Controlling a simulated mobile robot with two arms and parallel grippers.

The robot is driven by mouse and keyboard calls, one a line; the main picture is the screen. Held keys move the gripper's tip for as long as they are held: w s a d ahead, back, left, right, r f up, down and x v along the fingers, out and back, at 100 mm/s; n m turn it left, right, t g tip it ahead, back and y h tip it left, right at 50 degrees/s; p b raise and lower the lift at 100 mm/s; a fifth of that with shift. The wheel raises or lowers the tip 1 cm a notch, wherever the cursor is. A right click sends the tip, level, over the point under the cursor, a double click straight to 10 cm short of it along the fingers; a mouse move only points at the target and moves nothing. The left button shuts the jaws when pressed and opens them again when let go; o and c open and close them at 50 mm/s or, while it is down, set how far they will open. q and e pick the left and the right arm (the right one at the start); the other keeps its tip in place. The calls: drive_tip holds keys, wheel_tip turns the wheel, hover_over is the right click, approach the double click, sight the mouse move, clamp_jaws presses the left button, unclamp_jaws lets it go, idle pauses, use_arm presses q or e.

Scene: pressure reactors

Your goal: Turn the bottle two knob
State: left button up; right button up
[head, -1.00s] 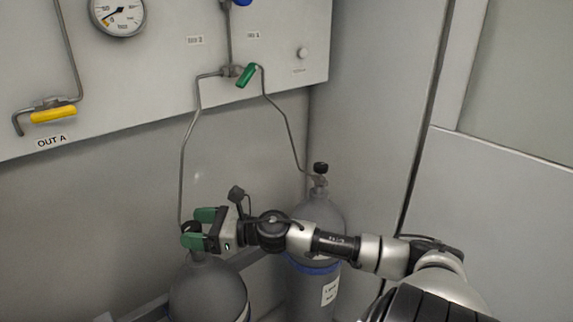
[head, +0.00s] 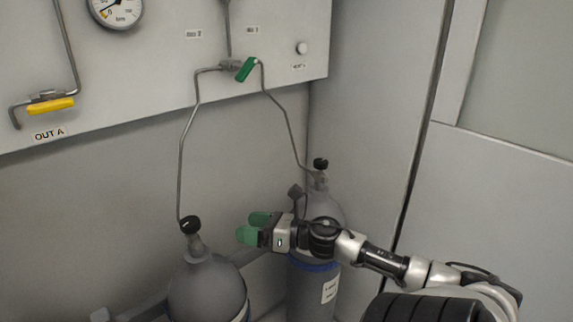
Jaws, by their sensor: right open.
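Two grey gas bottles stand below the wall panel, each with a black knob on top. The left bottle (head: 207,290) has its knob (head: 190,224) in full view. The right bottle (head: 313,285) has its knob (head: 320,164) in view, and my right arm covers part of its body. I cannot tell from labels which one is bottle two. My right gripper (head: 253,228), with green fingertips, is open and empty. It is to the right of the left bottle's knob, apart from it, and below and left of the right knob. My left gripper is out of view.
Thin metal pipes (head: 181,150) run from the bottles up to the panel (head: 150,90). The panel carries a green valve handle (head: 246,69), a yellow handle (head: 50,106) and a gauge (head: 117,10). A rail runs behind the bottles. Bare wall lies at the right.

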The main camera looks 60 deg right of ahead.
drive_tip(key=s+d+f+m+g+h+p, duration=0.1)
drive_tip(key=s+d+f+m+h, duration=0.1)
drive_tip(key=f+m, duration=0.5)
drive_tip(key=s+d+f+m+h+p, duration=0.1)
drive_tip(key=d+f+m+h, duration=0.4)
drive_tip(key=f, duration=0.6)
drive_tip(key=s+d+m, duration=0.1)
drive_tip(key=m, duration=0.1)
drive_tip(key=shift+f+m+g, duration=0.3)
drive_tip(key=shift+m+g, duration=0.1)
drive_tip(key=shift+w, duration=0.1)
